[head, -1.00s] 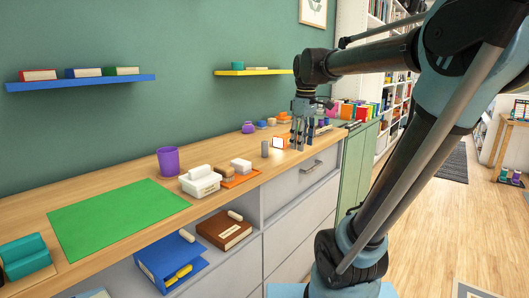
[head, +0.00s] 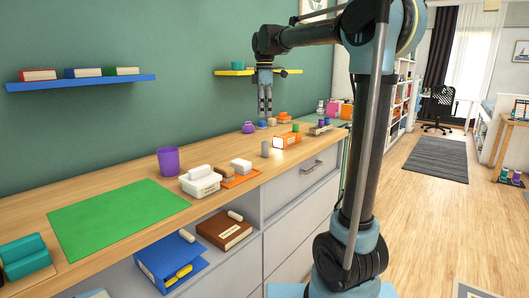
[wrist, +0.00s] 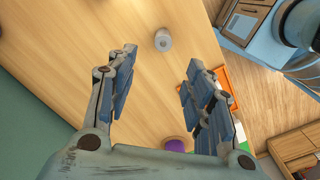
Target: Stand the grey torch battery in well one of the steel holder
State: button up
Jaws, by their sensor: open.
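The grey torch battery (head: 265,149) stands upright on the wooden counter, left of an orange box. In the wrist view the battery (wrist: 163,40) shows as a small grey cylinder seen from above, just beyond the open fingers. My gripper (head: 265,112) hangs fingers down above the counter, higher than the battery and apart from it. In the wrist view my gripper (wrist: 161,56) has its fingers wide apart with nothing between them. A low block (head: 319,131) with small coloured pieces stands farther along the counter; I cannot tell whether it is the steel holder or make out its wells.
An orange box (head: 287,141) stands right of the battery. An orange tray (head: 240,180) with a white block, a white tub (head: 200,186) and a purple cup (head: 168,161) stand to the left. A yellow wall shelf (head: 230,73) is behind my gripper.

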send_over(265, 143)
jog(key=w, duration=0.2)
notch_tip(265, 143, down, 8)
jog(key=shift+a+f, duration=0.1)
jog(key=shift+f, duration=0.1)
jog(key=shift+s+f, duration=0.15)
jog(key=shift+f, duration=2.85)
grip_shut()
